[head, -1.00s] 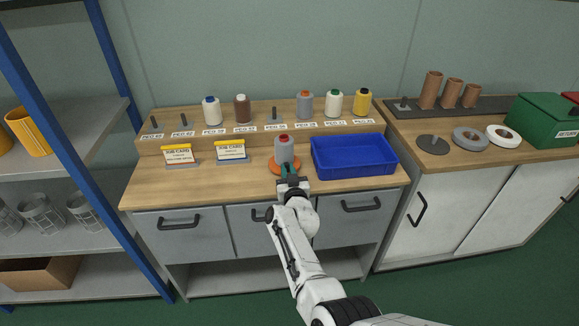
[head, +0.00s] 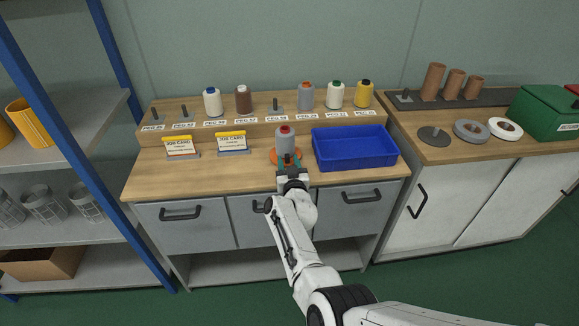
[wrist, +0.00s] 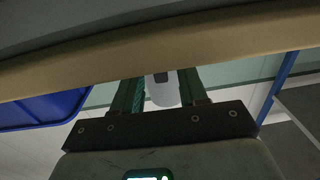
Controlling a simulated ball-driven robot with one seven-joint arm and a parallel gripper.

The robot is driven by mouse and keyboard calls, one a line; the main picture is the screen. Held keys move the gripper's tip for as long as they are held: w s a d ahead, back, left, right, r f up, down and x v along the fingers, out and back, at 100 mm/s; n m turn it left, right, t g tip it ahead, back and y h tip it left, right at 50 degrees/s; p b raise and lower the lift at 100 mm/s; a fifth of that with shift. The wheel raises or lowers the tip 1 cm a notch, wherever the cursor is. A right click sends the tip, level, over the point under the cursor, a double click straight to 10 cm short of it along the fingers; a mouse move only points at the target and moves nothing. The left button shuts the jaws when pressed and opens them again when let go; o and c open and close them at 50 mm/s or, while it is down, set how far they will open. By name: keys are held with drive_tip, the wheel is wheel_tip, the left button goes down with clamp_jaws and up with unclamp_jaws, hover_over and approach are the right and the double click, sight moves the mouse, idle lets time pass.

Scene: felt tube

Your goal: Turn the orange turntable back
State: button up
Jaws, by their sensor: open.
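The orange turntable (head: 274,157) is a flat disc on the wooden bench, left of the blue bin. A grey spool with a red top (head: 285,142) stands upright on it.
The blue bin (head: 354,158) stands close to the right. Two job cards (head: 180,146) (head: 232,142) stand to the left. Behind, a raised ledge (head: 254,132) carries several spools and pegs. The bench front left is clear.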

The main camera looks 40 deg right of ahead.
drive_tip(key=p+v, duration=0.6)
drive_tip(key=v, duration=0.4)
drive_tip(key=shift+s+a, duration=0.2)
drive_tip(key=shift+s, duration=0.1)
idle(0.4)
drive_tip(key=s+a+n+g+y, duration=0.2)
drive_tip(key=s+a+g+y, duration=0.1)
drive_tip(key=s, duration=0.9)
drive_tip(key=s+a+r+n+g+y, duration=0.1)
drive_tip(key=s+a+g, duration=0.5)
drive_tip(key=s, duration=0.6)
drive_tip(key=s+a+r+n+g+y, duration=0.1)
drive_tip(key=s+a+g+y, duration=0.3)
drive_tip(key=s, duration=0.8)
drive_tip(key=shift+a+n+g+y, duration=0.25)
drive_tip(key=shift+n+g+y, duration=0.4)
drive_tip(key=shift+n, duration=0.25)
